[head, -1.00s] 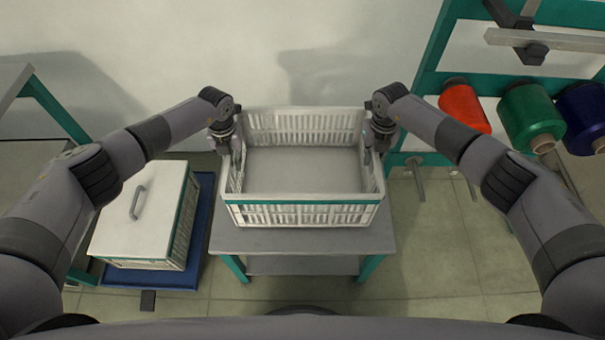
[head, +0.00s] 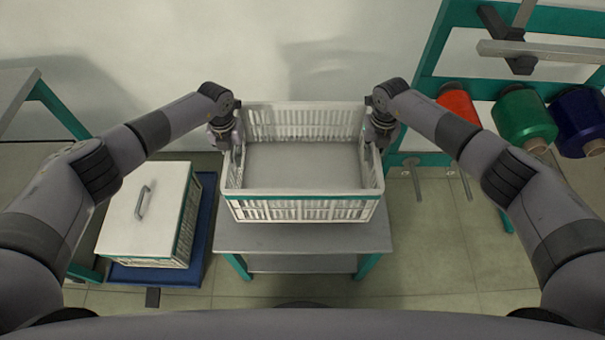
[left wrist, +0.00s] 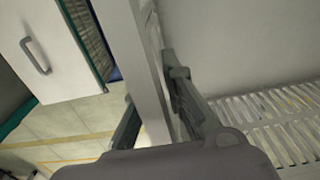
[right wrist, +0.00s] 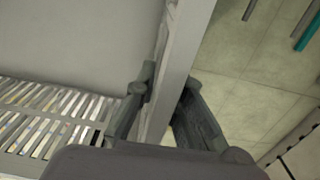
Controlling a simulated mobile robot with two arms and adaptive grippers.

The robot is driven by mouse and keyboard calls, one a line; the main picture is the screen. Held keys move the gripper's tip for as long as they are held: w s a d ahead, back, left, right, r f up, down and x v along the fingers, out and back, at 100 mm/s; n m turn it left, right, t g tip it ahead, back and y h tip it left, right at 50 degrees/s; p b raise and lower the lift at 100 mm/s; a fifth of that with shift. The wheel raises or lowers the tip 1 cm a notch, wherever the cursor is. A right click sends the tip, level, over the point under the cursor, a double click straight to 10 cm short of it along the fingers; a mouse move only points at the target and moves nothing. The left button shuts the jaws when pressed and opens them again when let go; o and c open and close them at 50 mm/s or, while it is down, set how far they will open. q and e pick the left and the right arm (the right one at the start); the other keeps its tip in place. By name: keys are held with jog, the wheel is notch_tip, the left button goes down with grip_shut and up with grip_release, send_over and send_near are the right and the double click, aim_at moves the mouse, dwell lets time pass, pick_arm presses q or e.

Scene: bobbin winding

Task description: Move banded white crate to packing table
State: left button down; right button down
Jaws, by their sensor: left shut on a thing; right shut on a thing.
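The white crate (head: 303,210) with a teal band is open-topped and looks empty. It is level over a small grey table (head: 300,238) with teal legs; I cannot tell whether it touches the top. My left gripper (head: 236,146) is shut on the crate's left wall, and my right gripper (head: 374,146) is shut on its right wall. In the left wrist view the fingers (left wrist: 152,98) straddle the crate wall. In the right wrist view the fingers (right wrist: 166,95) straddle the opposite wall.
A lidded white crate (head: 145,215) with a handle stands on a blue base (head: 200,240) at left. Another grey table (head: 15,92) is at the far left. A teal rack with red (head: 458,103), green (head: 524,117) and blue (head: 582,122) spools stands right. Floor between is free.

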pick_arm(q)
jog(key=shift+r, duration=0.2)
pick_arm(e)
jog(key=shift+r, duration=0.2)
